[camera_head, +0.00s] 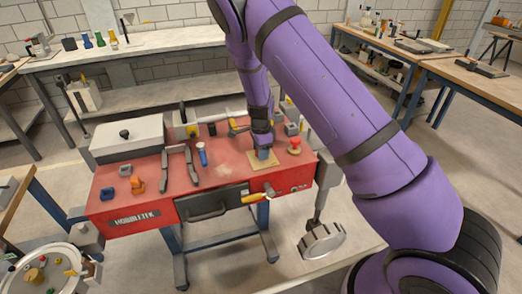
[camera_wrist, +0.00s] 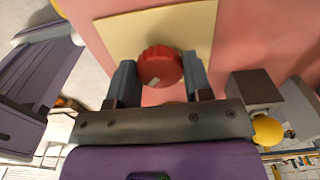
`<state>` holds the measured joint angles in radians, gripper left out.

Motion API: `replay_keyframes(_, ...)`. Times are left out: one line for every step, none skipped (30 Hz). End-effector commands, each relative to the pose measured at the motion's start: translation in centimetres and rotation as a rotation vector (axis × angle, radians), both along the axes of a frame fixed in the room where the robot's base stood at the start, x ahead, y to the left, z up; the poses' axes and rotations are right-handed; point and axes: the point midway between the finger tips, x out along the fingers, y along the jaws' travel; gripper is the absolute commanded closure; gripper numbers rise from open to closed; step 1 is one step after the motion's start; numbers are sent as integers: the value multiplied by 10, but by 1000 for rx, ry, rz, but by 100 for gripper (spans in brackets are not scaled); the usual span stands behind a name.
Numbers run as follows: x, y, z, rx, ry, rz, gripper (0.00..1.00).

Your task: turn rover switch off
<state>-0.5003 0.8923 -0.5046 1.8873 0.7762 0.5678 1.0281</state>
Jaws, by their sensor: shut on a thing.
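A red ribbed knob (camera_wrist: 158,64) with a small pale mark sits on a cream plate (camera_wrist: 195,30) on a red surface in the wrist view; I take it to be the rover switch. My gripper (camera_wrist: 159,74) has one finger on each side of the knob and is shut on it. In the head view my gripper (camera_head: 263,153) reaches down to the cream plate (camera_head: 252,158) on the red sandbed table (camera_head: 225,180). There the fingers hide the knob.
A red mushroom-shaped button (camera_head: 295,146) stands just right of my gripper. A blue-handled tool (camera_head: 202,155), dark tongs-like bars (camera_head: 178,168) and a grey-lidded box (camera_head: 127,138) lie to the left. A large grey gear wheel (camera_head: 322,240) is at front right.

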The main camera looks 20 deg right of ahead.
Motion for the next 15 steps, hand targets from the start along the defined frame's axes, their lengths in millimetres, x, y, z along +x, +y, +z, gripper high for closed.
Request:
replay_keyframes(1,0,0,0,-2,11,78)
replay_keyframes(1,-1,0,0,-2,20,78)
replay_keyframes(1,-1,0,0,-2,35,78)
replay_keyframes(1,-1,0,-1,-2,50,78)
replay_keyframes(1,0,0,0,-1,65,78)
replay_keyframes(1,0,0,0,-1,87,78)
replay_keyframes(0,-1,0,0,-1,107,78)
replay_keyframes(0,-1,0,0,0,127,78)
replay_keyframes(0,-1,0,1,0,157,78)
replay_keyframes(0,-1,0,1,0,181,78)
replay_keyframes(1,-1,0,0,-1,207,78)
replay_keyframes(1,-1,0,0,-2,241,78)
replay_keyframes(1,-1,0,0,-1,270,78)
replay_keyframes(1,-1,0,1,-2,297,78)
replay_keyframes(1,-1,0,0,-1,336,78)
